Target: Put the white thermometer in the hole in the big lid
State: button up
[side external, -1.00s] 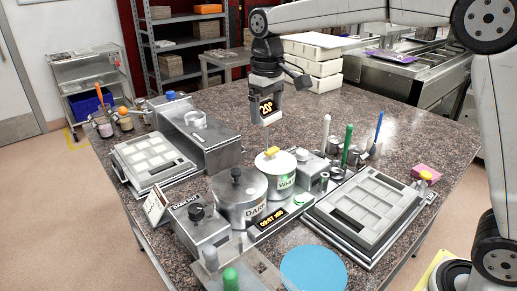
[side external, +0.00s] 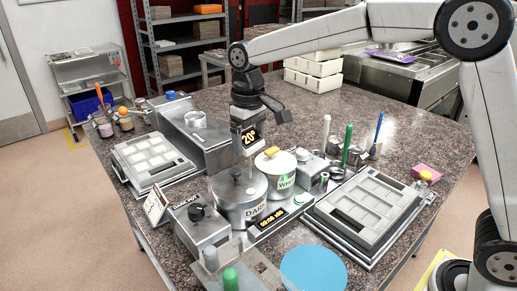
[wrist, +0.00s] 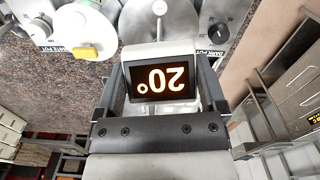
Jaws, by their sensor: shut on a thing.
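The white thermometer, with a lit display (side external: 250,135) reading 20°, is held in my gripper (side external: 246,150), which is shut on it. The display also shows in the wrist view (wrist: 162,79), between the fingers. In the wrist view the lid (wrist: 150,28) lies just beyond the thermometer's head. The thermometer hangs over the lid's far side. I cannot make out its lower tip or the hole, nor tell whether they touch.
The white pot (side external: 283,178), with a yellow piece (side external: 271,151) on its lid, stands close right of the dark pot. A control box (side external: 197,228) is at front left. Mould trays (side external: 362,208) lie right. A blue disc (side external: 313,269) lies in front.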

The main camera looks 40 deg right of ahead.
aim_at(250, 167)
jog(key=shift+f, duration=1.5)
jog(key=shift+f, duration=0.3)
dwell(0.6)
jog(key=shift+f, duration=0.35)
jog(key=shift+f, duration=0.7)
jog(key=shift+f, duration=0.35)
jog(key=shift+f, duration=0.7)
jog(key=shift+f, duration=1.4)
jog(key=shift+f, duration=0.15)
